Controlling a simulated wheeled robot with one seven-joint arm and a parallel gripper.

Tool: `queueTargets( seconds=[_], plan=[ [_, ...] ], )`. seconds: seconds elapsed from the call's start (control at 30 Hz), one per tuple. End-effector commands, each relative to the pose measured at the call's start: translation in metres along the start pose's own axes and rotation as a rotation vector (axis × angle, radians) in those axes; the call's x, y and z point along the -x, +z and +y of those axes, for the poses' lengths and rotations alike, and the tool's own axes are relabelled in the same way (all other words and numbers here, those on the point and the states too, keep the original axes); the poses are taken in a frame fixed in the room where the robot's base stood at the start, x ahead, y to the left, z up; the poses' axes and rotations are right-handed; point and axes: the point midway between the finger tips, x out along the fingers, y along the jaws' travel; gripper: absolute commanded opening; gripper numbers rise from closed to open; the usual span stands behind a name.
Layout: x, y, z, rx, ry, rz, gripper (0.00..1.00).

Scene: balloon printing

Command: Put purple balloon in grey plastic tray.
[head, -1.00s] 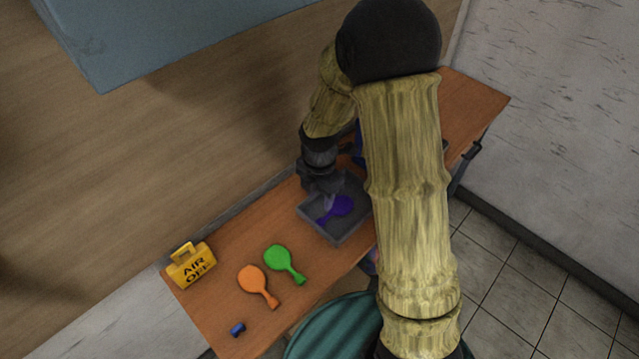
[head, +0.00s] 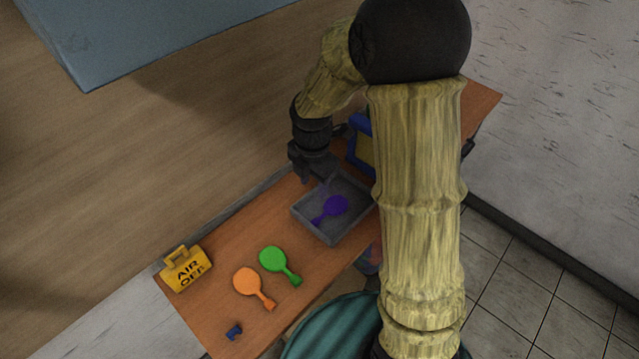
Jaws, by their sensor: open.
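The purple balloon (head: 335,206) lies in the grey plastic tray (head: 329,236), flat on its floor, with its neck toward the lower left. The tray sits on the wooden table, its right side partly behind my arm. My gripper (head: 318,180) is open and empty above the tray's back left edge, apart from the balloon.
A green balloon (head: 274,259) and an orange balloon (head: 247,282) lie on the table left of the tray. A blue and yellow object (head: 360,140) stands behind the tray, partly hidden by my arm.

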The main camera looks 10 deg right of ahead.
Motion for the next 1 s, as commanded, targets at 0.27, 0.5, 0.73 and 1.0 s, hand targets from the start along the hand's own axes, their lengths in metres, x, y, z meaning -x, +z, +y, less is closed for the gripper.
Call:
queueTargets(
  seconds=[0.27, 0.5, 0.73, 1.0],
  plan=[
    [0.013, 0.003, -0.023, -0.374, 0.038, -0.015, 0.44],
    [0.026, 0.003, -0.058, -0.93, 0.102, -0.012, 0.44],
    [0.036, 0.001, -0.091, -1.465, 0.17, 0.023, 0.44],
    [0.043, -0.004, -0.126, -2.039, 0.239, 0.104, 0.44]
  ],
)
